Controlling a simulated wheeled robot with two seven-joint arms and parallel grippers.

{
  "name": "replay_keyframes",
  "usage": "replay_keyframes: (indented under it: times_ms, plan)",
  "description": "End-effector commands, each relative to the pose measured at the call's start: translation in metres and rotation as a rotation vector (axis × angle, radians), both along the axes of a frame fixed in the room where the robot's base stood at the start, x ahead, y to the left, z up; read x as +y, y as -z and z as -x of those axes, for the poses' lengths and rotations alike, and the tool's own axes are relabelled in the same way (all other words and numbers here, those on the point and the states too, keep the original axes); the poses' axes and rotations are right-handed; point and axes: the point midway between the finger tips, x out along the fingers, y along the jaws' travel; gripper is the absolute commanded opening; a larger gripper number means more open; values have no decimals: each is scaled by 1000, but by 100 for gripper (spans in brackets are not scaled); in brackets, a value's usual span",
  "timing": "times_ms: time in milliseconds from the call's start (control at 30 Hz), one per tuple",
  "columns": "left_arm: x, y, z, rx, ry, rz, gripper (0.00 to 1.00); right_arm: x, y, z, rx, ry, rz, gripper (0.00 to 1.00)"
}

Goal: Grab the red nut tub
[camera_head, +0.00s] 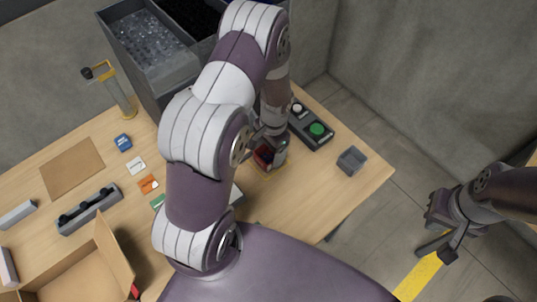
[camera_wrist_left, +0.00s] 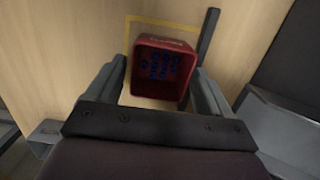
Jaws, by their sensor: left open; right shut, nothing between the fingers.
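The red nut tub (camera_wrist_left: 162,68) stands on the wooden table inside a yellow outlined square, with small blue parts visible in it. My left gripper (camera_wrist_left: 163,85) is open, with one finger on each side of the tub. Whether the fingers touch its walls cannot be told. In the head view the red tub (camera_head: 264,156) is partly hidden by my left gripper (camera_head: 270,150) and arm. My right gripper (camera_head: 440,240) is shut and empty, out past the table's right edge above the floor.
A control box with a green button (camera_head: 317,130) and a small grey tub (camera_head: 351,160) stand to the right. Dark bins (camera_head: 150,45) stand behind the table. A cardboard box (camera_head: 85,270), a grey rack (camera_head: 90,209) and small coloured cards lie left.

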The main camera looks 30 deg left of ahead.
Motion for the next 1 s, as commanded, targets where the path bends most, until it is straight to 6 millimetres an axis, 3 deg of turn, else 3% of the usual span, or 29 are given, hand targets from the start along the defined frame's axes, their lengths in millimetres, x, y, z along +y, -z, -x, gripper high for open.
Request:
replay_keyframes:
  times_ms: [100, 300, 333, 433, 767, 1000]
  plan:
    - [1, 12, 1, -1, -2, 0, 81, 0, -2, 0, 1, 0, 0, 0]
    - [1, 13, 1, -3, -2, 0, 81, 0, -1, 0, 1, 0, 0, 0]
    - [1, 13, 1, -3, -2, 0, 74, 0, -1, 0, 1, 0, 0, 0]
    - [1, 13, 1, -3, -2, 0, 42, 0, -1, 0, 1, 0, 0, 0]
    - [1, 11, 0, -3, -2, 0, 42, 0, 0, 0, 1, 0, 0, 0]
    - [1, -21, 0, -7, -3, -1, 42, 0, 6, 0, 1, 0, 0, 0]
